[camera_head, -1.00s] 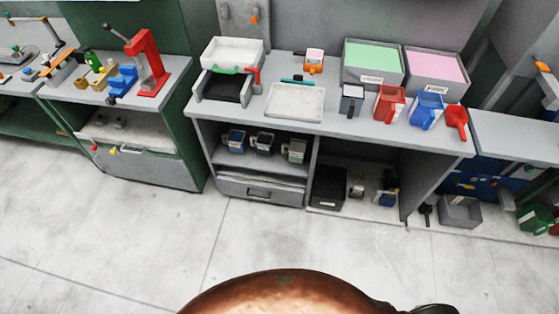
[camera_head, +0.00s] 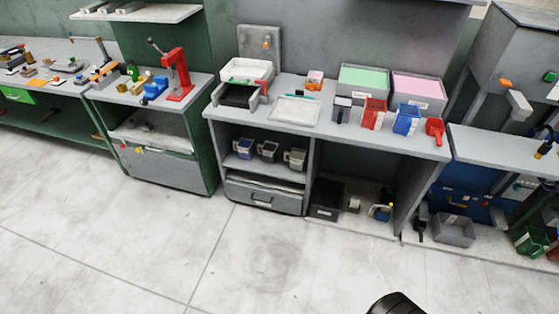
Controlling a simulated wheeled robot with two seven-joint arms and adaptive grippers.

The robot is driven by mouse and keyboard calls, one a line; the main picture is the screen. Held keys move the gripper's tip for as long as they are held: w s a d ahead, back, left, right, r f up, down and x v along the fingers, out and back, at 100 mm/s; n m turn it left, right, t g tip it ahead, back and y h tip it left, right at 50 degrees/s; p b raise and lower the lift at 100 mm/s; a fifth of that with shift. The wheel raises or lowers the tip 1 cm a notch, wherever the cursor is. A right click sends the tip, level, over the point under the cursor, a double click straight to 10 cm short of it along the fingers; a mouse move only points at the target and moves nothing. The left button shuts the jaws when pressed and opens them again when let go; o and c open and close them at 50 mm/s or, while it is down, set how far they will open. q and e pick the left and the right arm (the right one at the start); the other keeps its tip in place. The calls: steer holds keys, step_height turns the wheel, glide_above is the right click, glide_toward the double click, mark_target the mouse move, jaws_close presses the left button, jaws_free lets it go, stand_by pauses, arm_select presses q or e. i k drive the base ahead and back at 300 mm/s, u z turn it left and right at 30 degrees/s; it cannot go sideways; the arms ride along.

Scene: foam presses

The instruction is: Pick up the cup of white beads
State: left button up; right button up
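Several small cups stand on the grey workbench (camera_head: 262,118). There is a dark grey cup (camera_head: 342,109), a red cup (camera_head: 374,111), a blue cup (camera_head: 406,119) and, further back, a small orange cup (camera_head: 314,79) with a pale top. More dark cups stand on the shelf below, among them a blue-grey cup (camera_head: 244,148) and a grey cup (camera_head: 295,158). The contents are too small to make out, so I cannot tell which cup holds white beads.
A green-filled bin (camera_head: 362,92) and a pink-filled bin (camera_head: 417,103) stand at the back of the bench. A white tray (camera_head: 295,110) lies left of the cups. A red scoop (camera_head: 435,130) is near the right end. The floor (camera_head: 270,245) in front is clear.

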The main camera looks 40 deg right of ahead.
mark_target(297, 160)
steer(key=u, duration=0.2)
steer(key=i, duration=1.85)
steer(key=z, duration=1.45)
steer(key=i, duration=0.55)
steer(key=z, duration=0.55)
